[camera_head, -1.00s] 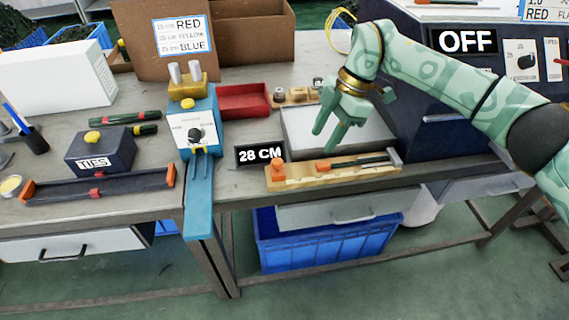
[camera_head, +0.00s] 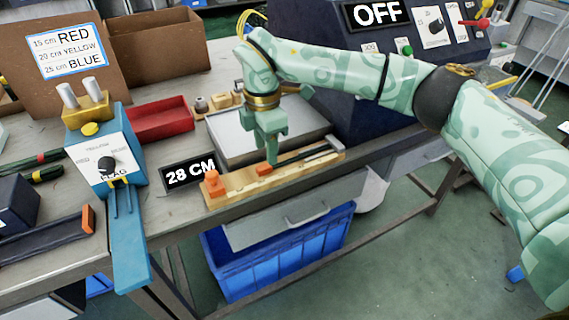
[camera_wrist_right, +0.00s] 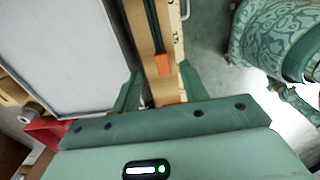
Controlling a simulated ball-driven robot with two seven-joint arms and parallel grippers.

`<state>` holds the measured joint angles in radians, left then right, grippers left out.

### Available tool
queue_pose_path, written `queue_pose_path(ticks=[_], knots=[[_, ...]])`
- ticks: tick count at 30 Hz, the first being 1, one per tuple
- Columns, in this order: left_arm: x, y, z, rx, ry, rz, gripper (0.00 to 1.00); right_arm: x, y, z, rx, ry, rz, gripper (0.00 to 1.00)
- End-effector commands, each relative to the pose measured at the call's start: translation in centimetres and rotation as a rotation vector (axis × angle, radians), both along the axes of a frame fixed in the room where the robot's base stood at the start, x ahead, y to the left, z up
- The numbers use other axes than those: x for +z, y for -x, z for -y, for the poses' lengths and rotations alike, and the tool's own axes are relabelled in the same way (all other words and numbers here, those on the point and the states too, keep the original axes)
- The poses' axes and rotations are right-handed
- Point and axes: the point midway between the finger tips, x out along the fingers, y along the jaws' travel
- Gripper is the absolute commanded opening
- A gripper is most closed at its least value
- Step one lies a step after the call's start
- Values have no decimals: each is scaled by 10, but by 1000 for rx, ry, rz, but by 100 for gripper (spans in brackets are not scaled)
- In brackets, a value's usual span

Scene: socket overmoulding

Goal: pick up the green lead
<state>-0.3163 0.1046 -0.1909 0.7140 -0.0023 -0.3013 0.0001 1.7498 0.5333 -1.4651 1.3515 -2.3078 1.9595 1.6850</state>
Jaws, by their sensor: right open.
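A wooden measuring board (camera_head: 240,184) with orange stops lies along the table's front edge. A thin dark lead (camera_head: 318,151) lies along it; in the right wrist view the lead (camera_wrist_right: 153,22) looks dark green and runs up to an orange block (camera_wrist_right: 162,63). My right gripper (camera_head: 271,150) points down above the board, close to the orange block. In the right wrist view the gripper (camera_wrist_right: 160,88) is open, with a finger on each side of the board and nothing held. Whether the fingers touch the board cannot be told. My left gripper is out of view.
A grey tray (camera_head: 232,136) lies behind the board. A "28 CM" display (camera_head: 189,173), a blue machine (camera_head: 100,150) and a red bin (camera_head: 162,120) stand to the left. A dark control box reading "OFF" (camera_head: 375,14) stands behind my arm. A blue crate (camera_head: 270,265) is below.

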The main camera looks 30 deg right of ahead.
Motion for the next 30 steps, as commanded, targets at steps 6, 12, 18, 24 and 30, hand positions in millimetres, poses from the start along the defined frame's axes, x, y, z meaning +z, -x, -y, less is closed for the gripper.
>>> queue_pose_path(ticks=[6,12,18,24,30], knots=[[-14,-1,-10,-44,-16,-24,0,-42,3,1,0,0,-6,44],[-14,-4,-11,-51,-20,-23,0,-42,3,1,0,0,-1,44],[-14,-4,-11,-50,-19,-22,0,-42,3,1,0,0,-1,13],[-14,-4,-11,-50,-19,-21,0,-42,3,1,0,0,-1,0],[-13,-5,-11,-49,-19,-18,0,-39,3,1,0,0,-1,0]])
